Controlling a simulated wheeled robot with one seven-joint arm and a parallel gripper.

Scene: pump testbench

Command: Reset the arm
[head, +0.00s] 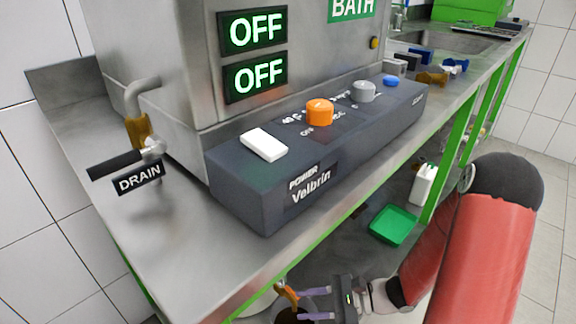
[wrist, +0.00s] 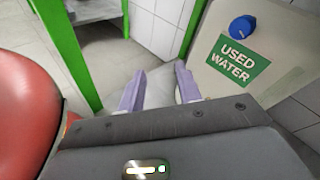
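My gripper (head: 318,303) is at the bottom of the head view, low in front of the bench and below the worktop edge. In the wrist view its two purple fingers (wrist: 158,90) stand apart with nothing between them. My red arm comes in from the right in the head view. In the wrist view a pale container labelled "USED WATER" (wrist: 285,75) with a blue cap stands to the right of the fingers, apart from them.
The steel worktop (head: 190,245) carries a dark control box (head: 250,195) with a white switch and knobs. Two displays (head: 255,75) read OFF. A drain valve (head: 140,150) is at left. A green tray (head: 393,224) and white bottle (head: 423,185) sit below. Green bench legs (wrist: 68,50) stand near my gripper.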

